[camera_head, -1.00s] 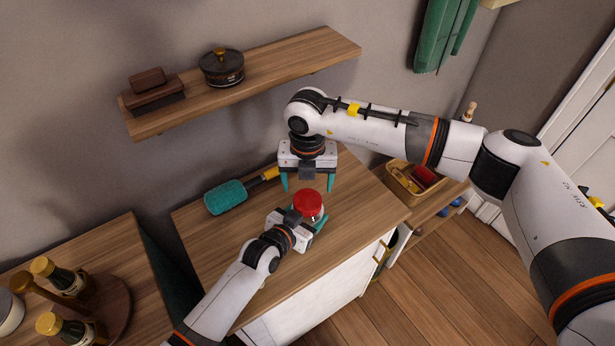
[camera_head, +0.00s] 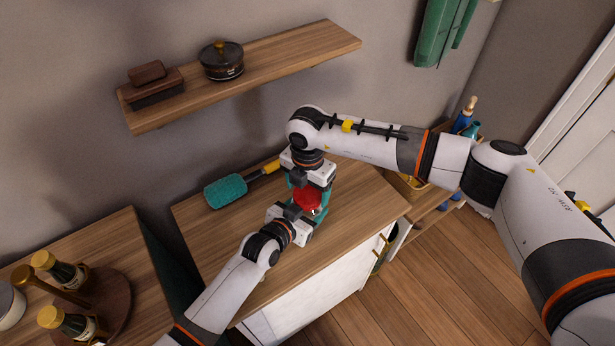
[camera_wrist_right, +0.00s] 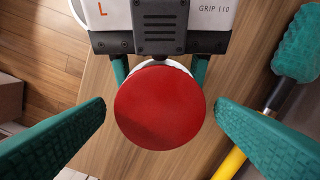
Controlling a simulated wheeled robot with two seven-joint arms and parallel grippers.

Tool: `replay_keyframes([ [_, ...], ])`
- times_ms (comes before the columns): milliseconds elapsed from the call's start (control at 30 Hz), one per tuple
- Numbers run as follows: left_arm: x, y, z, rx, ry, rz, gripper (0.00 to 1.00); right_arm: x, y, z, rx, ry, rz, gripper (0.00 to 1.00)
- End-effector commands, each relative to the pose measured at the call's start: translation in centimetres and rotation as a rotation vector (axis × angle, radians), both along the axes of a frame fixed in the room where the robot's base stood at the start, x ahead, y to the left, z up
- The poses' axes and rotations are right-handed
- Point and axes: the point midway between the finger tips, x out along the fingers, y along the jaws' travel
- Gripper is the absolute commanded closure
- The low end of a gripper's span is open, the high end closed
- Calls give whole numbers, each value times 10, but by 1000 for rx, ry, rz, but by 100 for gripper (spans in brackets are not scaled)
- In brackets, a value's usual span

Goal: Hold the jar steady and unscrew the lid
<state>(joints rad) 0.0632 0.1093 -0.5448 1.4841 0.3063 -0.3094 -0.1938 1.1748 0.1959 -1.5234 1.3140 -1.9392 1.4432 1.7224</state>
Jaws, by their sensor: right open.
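The jar's round red lid (camera_head: 306,199) faces up on the cabinet top, and it fills the middle of the right wrist view (camera_wrist_right: 158,108). The jar (camera_head: 316,212) is mostly hidden under the lid and between the grippers. My left gripper (camera_head: 303,219) reaches in from the front, its teal fingers closed around the jar's sides below the lid. My right gripper (camera_head: 310,188) comes down from above and behind. In the right wrist view its open fingers (camera_wrist_right: 161,107) stand on either side of the lid, with a gap at each side.
A teal brush (camera_head: 228,191) with a yellow handle lies left of the grippers on the wooden cabinet top (camera_head: 356,207). A wall shelf (camera_head: 273,67) with a lidded pot (camera_head: 221,61) is above. Bottles (camera_head: 60,272) stand at lower left.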

Motion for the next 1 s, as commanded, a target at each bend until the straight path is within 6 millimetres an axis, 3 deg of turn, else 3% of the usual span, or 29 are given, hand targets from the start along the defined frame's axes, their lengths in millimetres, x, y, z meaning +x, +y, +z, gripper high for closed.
replay_keyframes([
  [367, -1, 0, -2, 2, 4, -1, 98, 0, 0, -8, -1, -1, 1, 22],
  [633, -1, 0, -2, 2, 4, -1, 98, 0, 0, -7, -1, -1, 1, 64],
  [733, -1, 0, -2, 2, 4, -1, 98, 0, 0, -7, 0, -1, 12, 68],
  [867, -1, 0, -2, 2, 4, -1, 98, 0, 0, -7, 0, -1, 149, 68],
  [1000, -1, 0, -2, 2, 3, 0, 98, 0, 0, -7, 0, -1, 444, 68],
])
